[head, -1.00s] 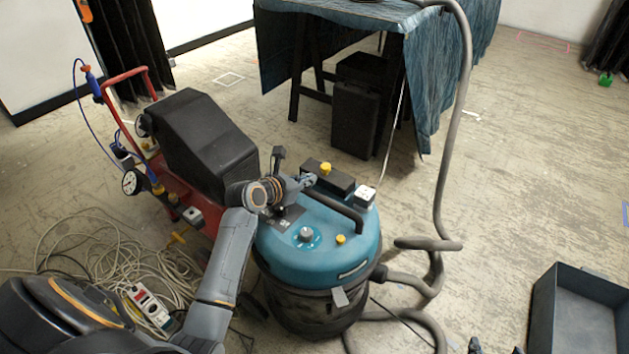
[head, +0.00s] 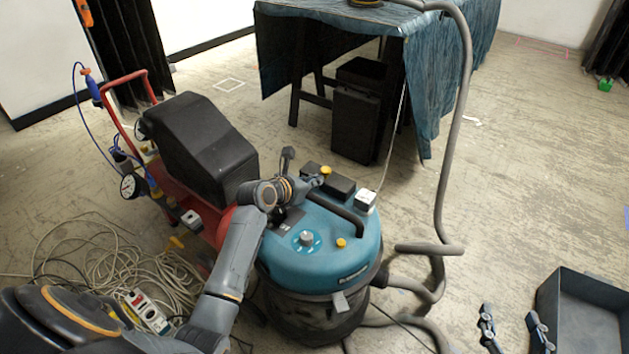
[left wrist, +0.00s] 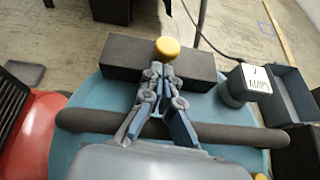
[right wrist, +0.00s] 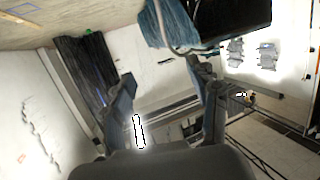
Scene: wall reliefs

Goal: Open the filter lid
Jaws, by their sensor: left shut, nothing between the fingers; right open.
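The vacuum (head: 315,250) has a teal top. On it a dark block (head: 341,188), which looks like the filter lid, lies flat and carries a yellow knob (head: 326,171). In the left wrist view the dark block (left wrist: 198,70) and its yellow knob (left wrist: 167,47) show close up. My left gripper (left wrist: 160,66) is shut and empty, its fingertips in front of the block just below the knob; I cannot tell if they touch. It also shows in the head view (head: 319,180). My right gripper (head: 511,318) is open and empty, away at the lower right; it shows in its wrist view (right wrist: 160,78).
A dark curved handle (head: 340,214) crosses the vacuum's top, under my left fingers. A white-topped box (head: 365,203) stands to the right of the block. A grey hose (head: 452,150) rises at the right. A red cart (head: 200,225) stands left; an open dark bin (head: 590,310) lies lower right.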

